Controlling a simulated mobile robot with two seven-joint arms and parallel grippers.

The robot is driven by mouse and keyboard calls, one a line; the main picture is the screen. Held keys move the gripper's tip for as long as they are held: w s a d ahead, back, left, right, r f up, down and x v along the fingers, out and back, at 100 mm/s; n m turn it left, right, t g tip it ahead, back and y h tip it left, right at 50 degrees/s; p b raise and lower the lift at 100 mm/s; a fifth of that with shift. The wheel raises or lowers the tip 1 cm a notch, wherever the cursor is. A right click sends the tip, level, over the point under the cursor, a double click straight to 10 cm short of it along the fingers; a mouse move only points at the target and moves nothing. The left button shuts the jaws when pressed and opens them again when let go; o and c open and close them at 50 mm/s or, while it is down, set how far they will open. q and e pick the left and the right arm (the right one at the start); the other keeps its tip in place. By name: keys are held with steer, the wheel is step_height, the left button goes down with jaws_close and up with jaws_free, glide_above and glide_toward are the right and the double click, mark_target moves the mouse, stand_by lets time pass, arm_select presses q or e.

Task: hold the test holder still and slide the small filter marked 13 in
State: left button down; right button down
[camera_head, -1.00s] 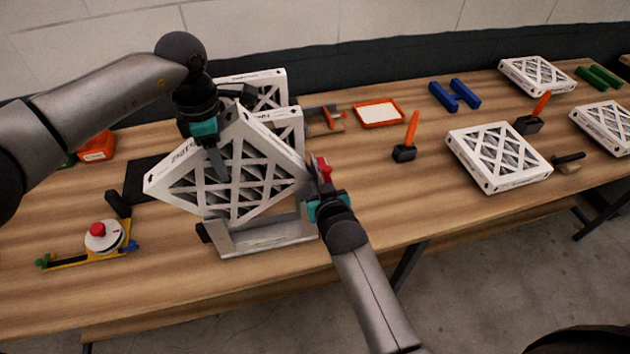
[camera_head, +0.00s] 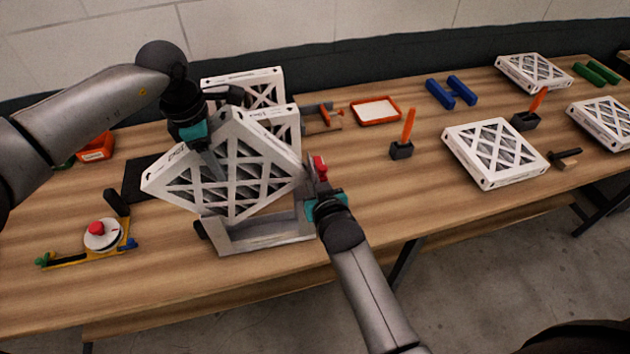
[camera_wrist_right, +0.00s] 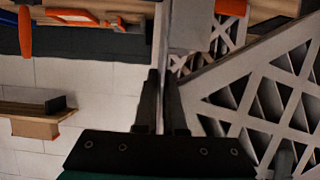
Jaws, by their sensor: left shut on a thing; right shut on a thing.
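A white-framed filter (camera_head: 240,177) with a lattice face is held tilted, one corner down, over the grey test holder (camera_head: 266,241). My left gripper (camera_head: 214,164) is shut on its upper left edge. The filter's lower corner sits between the holder's side posts in the picture; I cannot tell whether it touches the holder. My right gripper (camera_head: 311,188) is shut on the holder's right post, below a red part (camera_head: 320,168). In the right wrist view my right fingers (camera_wrist_right: 160,102) close on a thin grey plate, with the filter lattice (camera_wrist_right: 262,105) to the right. The number 13 is not readable.
A tape dispenser-like tool (camera_head: 102,236) lies at left. The table front right of the holder is clear.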

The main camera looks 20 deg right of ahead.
mark_target(209, 194)
arm_select(q)
steer(key=shift+g+y, duration=0.3)
steer(key=shift+y, duration=0.5)
steer(key=s+a+f, duration=0.1)
steer(key=f, duration=0.1)
steer(key=a+f, duration=0.1)
steer(key=f, duration=0.1)
steer(key=s+a+f, duration=0.1)
steer(key=f, duration=0.1)
steer(key=shift+s+a+f, duration=0.1)
steer(key=shift+s+f, duration=0.1)
steer(key=shift+s, duration=0.1)
steer(key=shift+c, duration=0.4)
jaws_free()
steer(key=shift+t+h, duration=0.4)
steer(key=shift+h, duration=0.3)
steer(key=r, duration=0.4)
steer(key=w+d+r, duration=0.1)
steer(key=r, duration=0.4)
steer(key=w+r, duration=0.1)
steer(key=r, duration=0.4)
steer(key=shift+w+d, duration=0.2)
steer(key=shift+d, duration=0.1)
